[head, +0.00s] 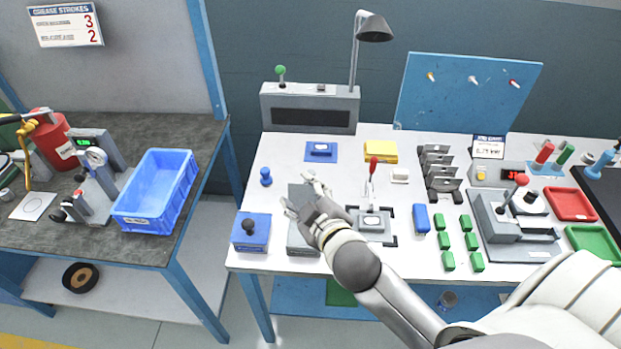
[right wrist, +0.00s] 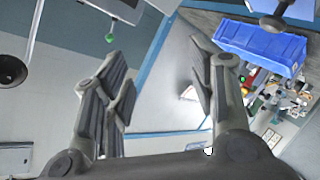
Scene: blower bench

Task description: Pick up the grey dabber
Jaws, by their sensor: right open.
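A small dark knob-handled piece (head: 249,226) stands on a blue box (head: 251,241) at the white bench's front left corner; it may be the grey dabber, but I cannot tell for sure. My right gripper (head: 299,191) is open and empty, above the grey slab (head: 303,239), to the right of and farther back than that piece. Its two spread fingers also show in the right wrist view (right wrist: 157,72), with nothing between them. My left gripper is not in view.
A small blue knob (head: 265,176) stands behind the blue box. A red-handled clamp (head: 371,182) and a blue block (head: 422,219) are right of my gripper. A blue tub (head: 156,190) stands on the left bench, across a gap.

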